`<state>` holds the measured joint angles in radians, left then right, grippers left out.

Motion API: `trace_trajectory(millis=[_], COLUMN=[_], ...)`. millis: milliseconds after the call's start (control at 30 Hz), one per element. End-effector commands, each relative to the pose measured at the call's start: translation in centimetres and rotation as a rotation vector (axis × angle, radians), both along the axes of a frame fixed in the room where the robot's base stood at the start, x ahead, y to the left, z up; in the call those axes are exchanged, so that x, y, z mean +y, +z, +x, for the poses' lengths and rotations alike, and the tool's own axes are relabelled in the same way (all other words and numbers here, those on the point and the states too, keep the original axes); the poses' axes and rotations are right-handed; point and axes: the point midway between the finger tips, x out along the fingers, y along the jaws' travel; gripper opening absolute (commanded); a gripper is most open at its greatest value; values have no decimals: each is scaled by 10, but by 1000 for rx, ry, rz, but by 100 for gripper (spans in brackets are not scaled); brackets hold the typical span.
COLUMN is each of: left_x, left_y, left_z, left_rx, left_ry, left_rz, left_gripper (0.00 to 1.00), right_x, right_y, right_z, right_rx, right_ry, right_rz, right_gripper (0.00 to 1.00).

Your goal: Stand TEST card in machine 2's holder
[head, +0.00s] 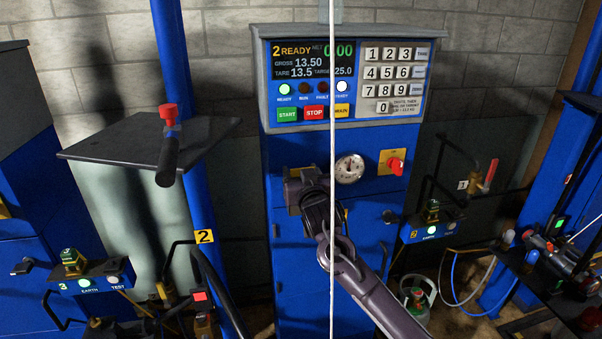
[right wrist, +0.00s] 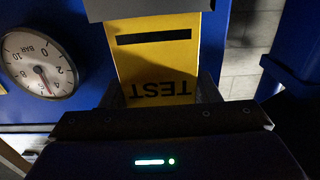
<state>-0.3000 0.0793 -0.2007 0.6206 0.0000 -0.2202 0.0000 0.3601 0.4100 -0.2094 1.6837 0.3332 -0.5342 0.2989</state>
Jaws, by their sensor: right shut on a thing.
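The yellow TEST card (right wrist: 158,60) fills the middle of the right wrist view, its lettering and a black bar upside down there. My right gripper (head: 303,188) is shut on the card in front of machine 2 (head: 290,260), left of its gauge. In the right wrist view, the card's far end meets a grey piece (right wrist: 145,9), which looks like the holder; that end is hidden, and I cannot tell whether it is seated. In the head view my gripper mostly hides the card and holder. My left gripper is not in view.
Machine 2's panel (head: 345,80) reads READY above the gripper. A gauge (head: 349,168) and a red knob (head: 395,165) sit close to the right. A thin white line (head: 332,120) runs down the head view. A dark plate (head: 150,150) juts out at left.

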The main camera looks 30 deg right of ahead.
Motion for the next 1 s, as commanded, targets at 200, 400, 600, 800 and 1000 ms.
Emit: trace_trajectory(millis=[200,400,600,800,1000], left_x=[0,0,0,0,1], left_y=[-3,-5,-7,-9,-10], left_z=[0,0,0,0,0], left_rx=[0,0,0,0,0], left_ry=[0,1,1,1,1], left_rz=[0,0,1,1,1], left_gripper=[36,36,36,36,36], right_x=[0,0,0,0,0], right_y=[-5,-9,-13,-17,-18], right_z=[0,0,0,0,0], right_rx=[0,0,0,1,0], right_ry=[0,0,0,0,0], right_rz=[0,1,1,1,1], right_gripper=[30,30,30,30,30])
